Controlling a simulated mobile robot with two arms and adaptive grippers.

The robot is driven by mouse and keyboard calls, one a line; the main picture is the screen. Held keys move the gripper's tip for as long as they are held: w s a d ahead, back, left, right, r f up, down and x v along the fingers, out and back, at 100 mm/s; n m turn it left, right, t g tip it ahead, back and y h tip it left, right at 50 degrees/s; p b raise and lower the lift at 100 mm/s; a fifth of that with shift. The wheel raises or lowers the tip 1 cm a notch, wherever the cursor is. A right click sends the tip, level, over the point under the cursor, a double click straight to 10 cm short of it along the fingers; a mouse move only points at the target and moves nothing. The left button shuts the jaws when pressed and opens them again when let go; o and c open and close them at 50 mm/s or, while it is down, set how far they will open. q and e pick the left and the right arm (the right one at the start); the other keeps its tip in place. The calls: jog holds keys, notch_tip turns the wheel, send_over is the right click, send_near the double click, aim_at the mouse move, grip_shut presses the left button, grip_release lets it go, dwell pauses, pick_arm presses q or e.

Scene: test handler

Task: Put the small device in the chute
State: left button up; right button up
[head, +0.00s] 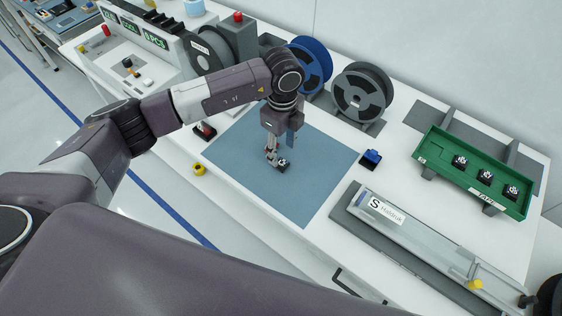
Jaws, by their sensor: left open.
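A small black device with a whitish top (283,166) sits on the blue-grey mat (312,190) in the middle of the bench. My left gripper (273,157) points down right over it, fingers open. The fingertips are close beside the device and partly hide it; I cannot tell whether they touch it. A long grey chute with a clear cover and a white label (425,245) lies at the front right, with a yellow knob at its lower end. My right gripper is not in view.
A green tray (430,160) with three similar small devices stands at the right. A blue block on a dark base (371,158) is right of the mat. Blue (312,65) and grey (361,95) reels stand behind. A yellow button (199,169) is at the mat's left.

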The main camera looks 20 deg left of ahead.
aim_at(281, 163)
pick_arm(q)
jog(key=f+p, duration=0.1)
jog(key=f, duration=0.2)
jog(key=shift+s+f+p, duration=0.15)
jog(key=shift+s+p, duration=0.25)
jog(key=shift+f, duration=0.65)
jog(key=c, duration=1.1)
jog(key=shift+w+r, duration=0.1)
jog(key=shift+r, duration=0.05)
